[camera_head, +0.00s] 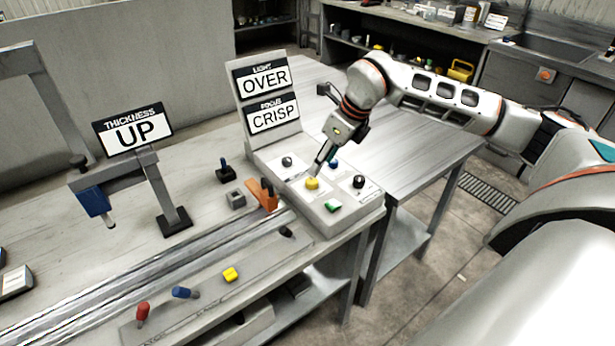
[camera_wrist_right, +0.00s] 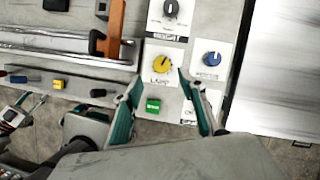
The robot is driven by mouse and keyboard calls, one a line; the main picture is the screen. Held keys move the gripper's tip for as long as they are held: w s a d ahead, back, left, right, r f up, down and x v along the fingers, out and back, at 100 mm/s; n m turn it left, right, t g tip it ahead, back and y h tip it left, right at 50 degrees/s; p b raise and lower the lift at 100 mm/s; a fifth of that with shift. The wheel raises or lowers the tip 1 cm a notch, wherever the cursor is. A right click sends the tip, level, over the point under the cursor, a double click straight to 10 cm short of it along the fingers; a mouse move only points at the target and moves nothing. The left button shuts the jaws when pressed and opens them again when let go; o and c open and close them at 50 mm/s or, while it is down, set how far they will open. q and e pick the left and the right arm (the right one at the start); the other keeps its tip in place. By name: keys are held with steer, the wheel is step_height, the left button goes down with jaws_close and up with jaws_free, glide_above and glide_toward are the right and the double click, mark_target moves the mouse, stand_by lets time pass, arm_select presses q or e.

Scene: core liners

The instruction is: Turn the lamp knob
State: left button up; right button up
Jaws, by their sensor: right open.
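The yellow lamp knob (camera_head: 312,183) sits on the sloped grey control box (camera_head: 343,218). In the right wrist view the yellow knob (camera_wrist_right: 162,63) is on a white plate labelled LAMP. My right gripper (camera_head: 322,166) is just above the yellow knob in the head view. In the right wrist view my right gripper (camera_wrist_right: 160,75) is open, with its two green-padded fingers apart on either side of the knob's lower edge. I cannot tell if a finger touches the knob.
A blue knob (camera_wrist_right: 211,59), a dark knob (camera_wrist_right: 171,9) and a green button (camera_wrist_right: 153,105) are close around the lamp knob. An orange part (camera_head: 267,196) stands left of the box. Signs read OVER (camera_head: 264,80), CRISP (camera_head: 273,115) and UP (camera_head: 133,134).

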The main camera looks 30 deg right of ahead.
mark_target(312, 180)
steer(key=shift+x, duration=3.85)
steer(key=shift+d, duration=0.15)
steer(key=c, duration=1.1)
